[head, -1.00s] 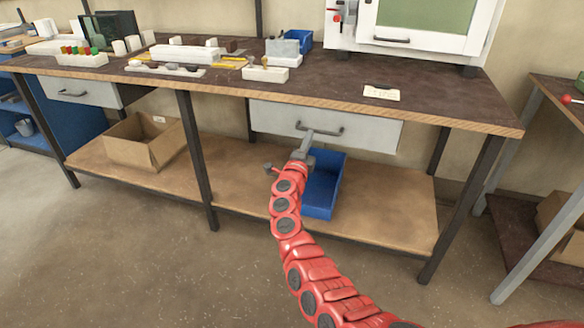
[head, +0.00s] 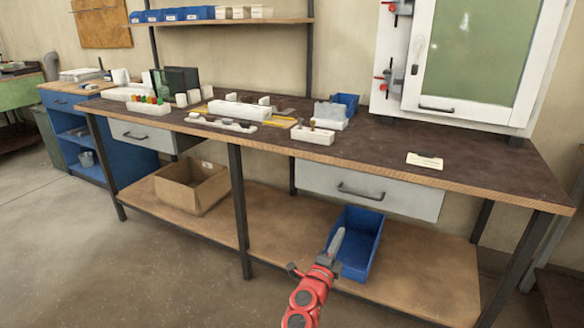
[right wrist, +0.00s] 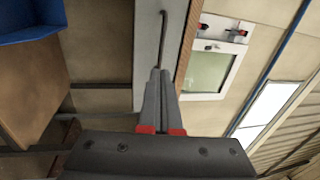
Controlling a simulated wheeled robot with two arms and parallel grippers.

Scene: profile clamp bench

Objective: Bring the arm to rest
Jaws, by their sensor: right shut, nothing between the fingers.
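My right gripper (head: 337,243) is low in front of the bench, at the end of my red arm. In the head view it overlaps the blue bin on the lower shelf. In the right wrist view its two fingers (right wrist: 159,75) are together with nothing between them. The wrist view is turned on its side; the fingertips point toward the grey drawer front (right wrist: 150,40) and its dark handle (right wrist: 163,20), and appear apart from it. The drawer (head: 365,192) sits closed under the bench top. My left gripper is in neither view.
The workbench top (head: 480,165) carries white fixtures, a label card (head: 425,160) and a white cabinet (head: 550,60). Below are a blue bin (head: 370,222) and a cardboard box (head: 190,187) on the wooden shelf (head: 430,275). Open floor (head: 120,270) lies at front left.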

